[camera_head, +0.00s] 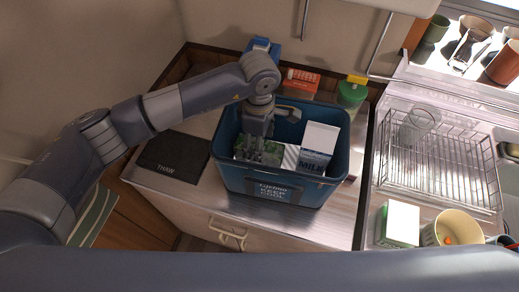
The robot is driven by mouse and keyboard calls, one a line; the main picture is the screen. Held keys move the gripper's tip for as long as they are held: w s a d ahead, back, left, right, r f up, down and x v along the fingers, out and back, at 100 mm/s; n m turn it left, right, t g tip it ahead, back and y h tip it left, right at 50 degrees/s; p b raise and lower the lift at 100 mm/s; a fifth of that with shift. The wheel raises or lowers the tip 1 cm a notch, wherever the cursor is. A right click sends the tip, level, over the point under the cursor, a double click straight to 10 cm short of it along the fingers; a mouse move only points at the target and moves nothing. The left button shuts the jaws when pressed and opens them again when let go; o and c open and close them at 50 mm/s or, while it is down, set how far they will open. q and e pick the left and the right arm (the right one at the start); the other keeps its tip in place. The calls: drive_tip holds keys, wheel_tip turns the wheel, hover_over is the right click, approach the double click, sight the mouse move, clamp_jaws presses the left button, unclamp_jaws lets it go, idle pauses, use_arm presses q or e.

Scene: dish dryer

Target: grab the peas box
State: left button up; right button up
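A green-printed box (245,143), which looks like the peas box, lies in the left part of a blue cooler box (228,180) labelled "KEEP COOL". My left arm comes in from the left, and my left gripper (259,157) points down inside the cooler, over this box. The gripper covers part of the box, and its fingertips are too small and dark to show whether they are apart or closed on it. My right gripper is out of view.
A white milk carton (318,146) stands in the cooler, right of the gripper. A black "THAW" mat (172,157) lies left of it. Orange (302,81) and green (352,92) containers stand behind. A wire dish rack (440,170) and a white-green box (398,223) are at right.

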use_arm(q)
wheel_tip(320, 180, down, 4)
drive_tip(key=shift+w+a+f+p, duration=0.1)
drive_tip(key=shift+a+p, duration=0.05)
drive_tip(key=shift+p, duration=1)
drive_tip(key=shift+w+f, duration=0.1)
drive_tip(key=shift+f, duration=0.45)
drive_tip(key=c, duration=1.3)
